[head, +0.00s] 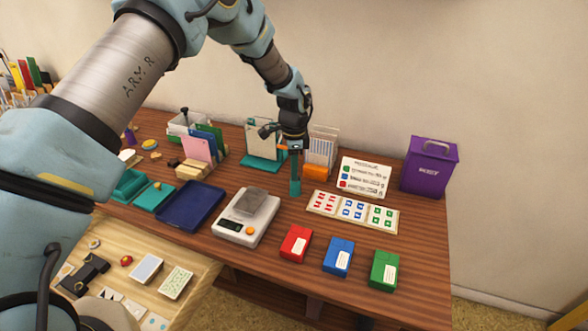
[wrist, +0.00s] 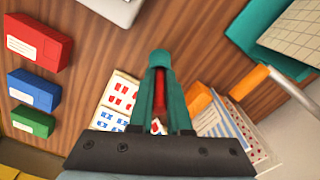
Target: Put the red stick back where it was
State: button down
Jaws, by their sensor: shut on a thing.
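My gripper (head: 295,187), with teal fingers, points down over the middle of the table, between the white scale and the stamp card. In the wrist view its fingers (wrist: 160,62) are shut on a red stick (wrist: 159,92), which shows as a narrow red strip between them. In the head view the fingers hide the stick. I cannot tell how far the fingertips are above the tabletop.
A scale (head: 236,226) stands left of my gripper, with a blue tray (head: 182,222) beyond it. Red (head: 295,243), blue (head: 338,256) and green (head: 384,270) boxes line the front. A stamp card (head: 330,206), orange block (head: 315,172) and purple bin (head: 428,172) are nearby.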

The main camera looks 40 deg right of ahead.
jog(key=shift+f, duration=0.2)
jog(key=c, duration=0.9)
grip_release()
jog(key=shift+r, duration=0.1)
jog(key=shift+o, duration=0.2)
notch_tip(320, 180, up, 12)
jog(key=b, duration=0.3)
jog(key=shift+r, duration=0.15)
jog(key=w+a+r+n, duration=0.2)
jog(key=w+a+n, duration=0.15)
jog(key=a, duration=0.65)
jog(key=w+a+r+n, duration=0.1)
jog(key=w+a+n, duration=0.25)
jog(key=a, duration=0.55)
jog(key=w+a+r+n, duration=0.25)
jog(key=a+n, duration=0.25)
jog(key=a, duration=0.5)
jog(key=s+a+n, duration=0.4)
jog(key=a+n, duration=0.1)
jog(key=a, duration=0.6)
jog(key=s+a+f+n+t, duration=0.1)
jog(key=s+a+n, duration=0.4)
jog(key=a, duration=0.6)
jog(key=shift+s+n+t, duration=0.3)
jog(key=shift+n, duration=0.5)
